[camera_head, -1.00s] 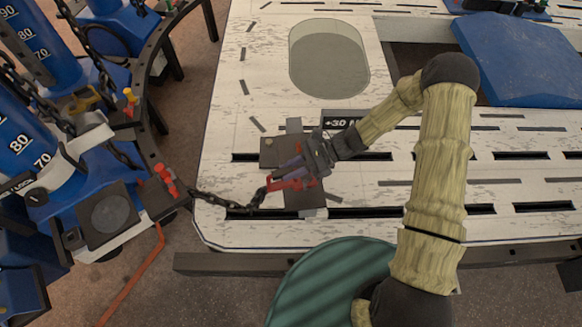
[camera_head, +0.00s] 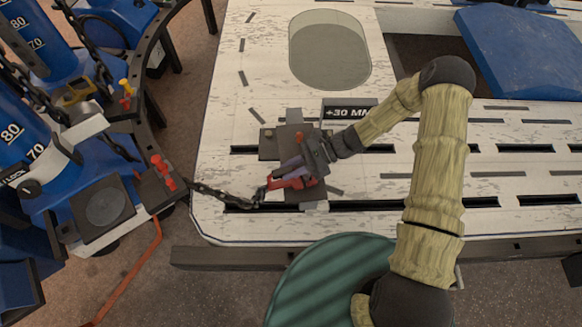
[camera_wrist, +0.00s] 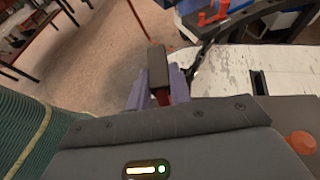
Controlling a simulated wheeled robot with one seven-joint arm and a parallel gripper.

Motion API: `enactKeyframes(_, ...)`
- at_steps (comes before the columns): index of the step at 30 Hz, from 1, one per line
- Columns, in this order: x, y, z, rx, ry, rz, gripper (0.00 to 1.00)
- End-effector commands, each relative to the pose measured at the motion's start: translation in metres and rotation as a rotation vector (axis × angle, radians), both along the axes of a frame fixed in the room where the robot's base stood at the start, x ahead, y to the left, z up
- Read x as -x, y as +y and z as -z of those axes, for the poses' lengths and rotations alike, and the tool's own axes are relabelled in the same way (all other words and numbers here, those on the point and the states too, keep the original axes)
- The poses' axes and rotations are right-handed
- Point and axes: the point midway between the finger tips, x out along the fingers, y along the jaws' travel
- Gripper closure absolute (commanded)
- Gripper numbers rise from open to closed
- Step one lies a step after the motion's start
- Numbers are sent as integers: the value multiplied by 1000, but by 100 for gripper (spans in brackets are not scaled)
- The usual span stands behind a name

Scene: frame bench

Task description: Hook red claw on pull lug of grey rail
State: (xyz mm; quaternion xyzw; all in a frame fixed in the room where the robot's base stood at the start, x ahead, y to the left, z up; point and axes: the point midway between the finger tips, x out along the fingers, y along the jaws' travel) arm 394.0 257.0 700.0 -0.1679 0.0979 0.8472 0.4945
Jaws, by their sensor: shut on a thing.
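My gripper (camera_head: 289,170) is shut on the red claw (camera_head: 286,184), low over the white bench near its left front corner. Its purple fingers (camera_wrist: 136,97) show in the wrist view, with a sliver of red claw (camera_wrist: 163,97) between them. A dark chain (camera_head: 222,195) runs from the claw left to the blue tower. The grey rail (camera_head: 310,196) lies on the bench under and around my gripper. The pull lug cannot be made out behind the fingers and claw. I cannot tell whether the claw touches the lug.
The white bench (camera_head: 235,130) has long dark slots and an oval opening (camera_head: 330,52). Blue towers (camera_head: 22,120) with a red-knobbed block (camera_head: 160,183) stand at the left. A blue pad (camera_head: 520,55) lies at the back right. A green round object (camera_head: 325,285) is at the front.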

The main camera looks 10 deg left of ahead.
Motion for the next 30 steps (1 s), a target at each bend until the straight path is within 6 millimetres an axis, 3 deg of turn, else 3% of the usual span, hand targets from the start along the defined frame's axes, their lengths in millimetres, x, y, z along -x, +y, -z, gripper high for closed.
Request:
enactKeyframes(8,0,0,-1,-2,0,0,100)
enactKeyframes(9,0,0,-1,-2,0,0,73)
enactKeyframes(12,0,0,-1,-1,0,0,54)
enactKeyframes(23,-2,-2,0,2,-1,1,54)
enactKeyframes(30,-15,-26,-11,2,-3,2,54)
